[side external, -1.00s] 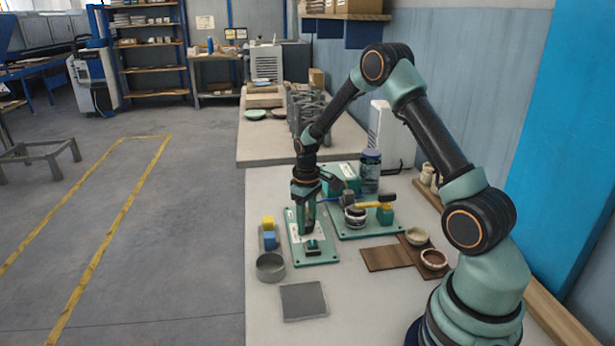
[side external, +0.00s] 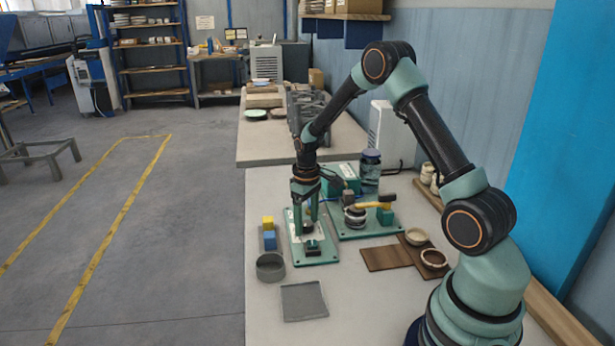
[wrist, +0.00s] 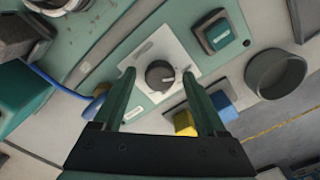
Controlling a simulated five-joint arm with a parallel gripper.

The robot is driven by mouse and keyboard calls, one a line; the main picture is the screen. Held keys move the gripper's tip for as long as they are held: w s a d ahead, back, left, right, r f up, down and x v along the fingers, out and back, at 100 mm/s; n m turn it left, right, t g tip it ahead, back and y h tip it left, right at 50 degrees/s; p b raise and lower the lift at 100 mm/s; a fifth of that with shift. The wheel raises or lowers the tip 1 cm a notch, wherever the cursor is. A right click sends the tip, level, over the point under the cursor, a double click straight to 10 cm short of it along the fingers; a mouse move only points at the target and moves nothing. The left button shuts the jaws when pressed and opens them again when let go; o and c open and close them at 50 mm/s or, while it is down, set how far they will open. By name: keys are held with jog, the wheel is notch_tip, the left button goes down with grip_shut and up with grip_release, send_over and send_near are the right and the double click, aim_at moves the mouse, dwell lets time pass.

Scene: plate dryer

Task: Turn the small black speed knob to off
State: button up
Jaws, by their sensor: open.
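The small black speed knob (wrist: 159,75) sits on a white dial plate (wrist: 178,52) on a green panel, with a pale pointer mark on its face. In the side view the knob (side external: 308,227) is partly hidden near the fingers. My gripper (wrist: 158,74) is open, its two green fingers on either side of the knob in the wrist view. I cannot tell whether they touch it. In the side view my gripper (side external: 304,222) points straight down over the green panel (side external: 327,260).
A grey round cup (side external: 270,267), yellow and blue blocks (side external: 269,241) and a grey square tray (side external: 304,301) stand nearby. A second green board (side external: 375,229) with a yellow-handled tool is to the right.

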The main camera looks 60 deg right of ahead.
aim_at(307, 223)
notch_tip(307, 223, up, 12)
jog(key=shift+f, duration=0.15)
dwell(0.4)
jog(key=s+a+r+t, duration=0.3)
jog(key=s+a+r, duration=0.2)
jog(key=a+r, duration=0.4)
jog(key=s+a+r+t, duration=0.2)
jog(key=s+a, duration=0.5)
jog(key=s, duration=0.2)
jog(key=shift+a+r+t, duration=0.15)
jog(key=shift+t, duration=0.15)
